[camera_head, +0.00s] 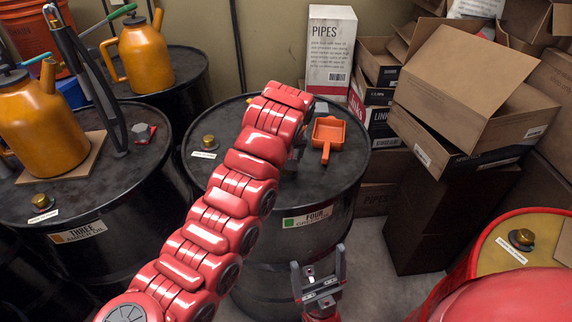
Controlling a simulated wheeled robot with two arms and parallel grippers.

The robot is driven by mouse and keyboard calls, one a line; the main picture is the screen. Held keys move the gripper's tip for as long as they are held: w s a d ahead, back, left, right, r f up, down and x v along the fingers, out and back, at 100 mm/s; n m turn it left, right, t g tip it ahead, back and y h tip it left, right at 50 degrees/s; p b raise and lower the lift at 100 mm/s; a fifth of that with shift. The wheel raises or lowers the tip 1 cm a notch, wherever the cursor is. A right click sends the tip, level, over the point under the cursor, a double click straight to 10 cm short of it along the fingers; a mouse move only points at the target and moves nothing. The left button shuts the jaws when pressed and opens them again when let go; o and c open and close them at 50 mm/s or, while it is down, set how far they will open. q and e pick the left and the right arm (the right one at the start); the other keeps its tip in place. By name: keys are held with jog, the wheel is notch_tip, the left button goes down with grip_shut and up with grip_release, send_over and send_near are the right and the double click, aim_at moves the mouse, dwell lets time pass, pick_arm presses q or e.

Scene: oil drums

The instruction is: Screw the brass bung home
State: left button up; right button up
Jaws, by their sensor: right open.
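A brass bung (209,142) sits upright at the left of the black drum marked FOUR (335,195), beside a small white label. Another brass bung (42,202) is on the drum marked THREE (130,228), and a third (522,238) is on the yellow-topped drum (545,232) at the right. How far each is screwed in, I cannot tell. My left arm reaches across drum FOUR; its gripper (298,150) is mostly hidden behind the arm near the orange scoop. My right gripper (318,260) is open and empty, pointing up in front of drum FOUR.
An orange scoop (328,138) lies on drum FOUR. Orange oil cans (142,52) stand on the left drums. A PIPES box (331,50) and stacked cardboard boxes (465,80) fill the back right. Some floor (375,265) is clear.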

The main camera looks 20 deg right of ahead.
pick_arm(q)
jog(key=shift+d+r, duration=0.1)
jog(key=shift+r, duration=0.05)
jog(key=shift+m, duration=0.3)
jog(key=shift+w+m+h, duration=0.1)
jog(key=shift+m+h, duration=0.2)
jog(key=shift+m, duration=0.4)
jog(key=shift+m+g+h, duration=0.3)
jog(key=shift+m+h, duration=0.1)
jog(key=shift+m, duration=0.4)
grip_shut()
jog(key=shift+m, duration=0.6)
jog(key=shift+m+h, duration=0.3)
jog(key=o, duration=1.6)
grip_release()
